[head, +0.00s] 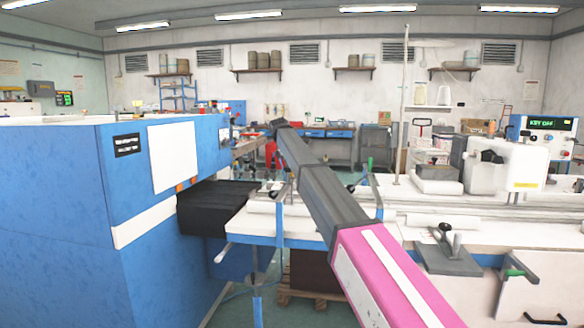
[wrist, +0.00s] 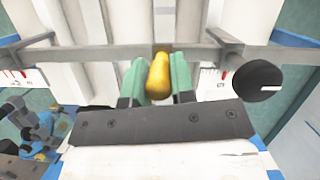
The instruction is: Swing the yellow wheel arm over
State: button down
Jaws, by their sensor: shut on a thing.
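In the wrist view my gripper (wrist: 157,80) has its two pale green fingers on either side of a rounded yellow piece, the visible part of the yellow wheel arm (wrist: 158,72). The fingers are shut on it. The yellow piece lies against a grey metal bar (wrist: 100,54) that runs across the view. The rest of the wheel arm cannot be made out. In the head view my arm's grey and pink links reach away to the middle, and neither my gripper nor the yellow wheel arm can be made out there.
A round black knob (wrist: 258,82) sits right of my gripper, below the bar. In the head view a large blue machine (head: 80,200) stands at left. A white worktable (head: 255,222) lies under my arm. A control box (head: 543,133) at right reads "KEY OFF".

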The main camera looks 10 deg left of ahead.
jog(key=c, duration=1)
grip_release()
jog(key=shift+o, duration=0.2)
jog(key=v, duration=0.7)
jog(key=shift+r, duration=0.25)
jog(key=shift+a+f, duration=0.1)
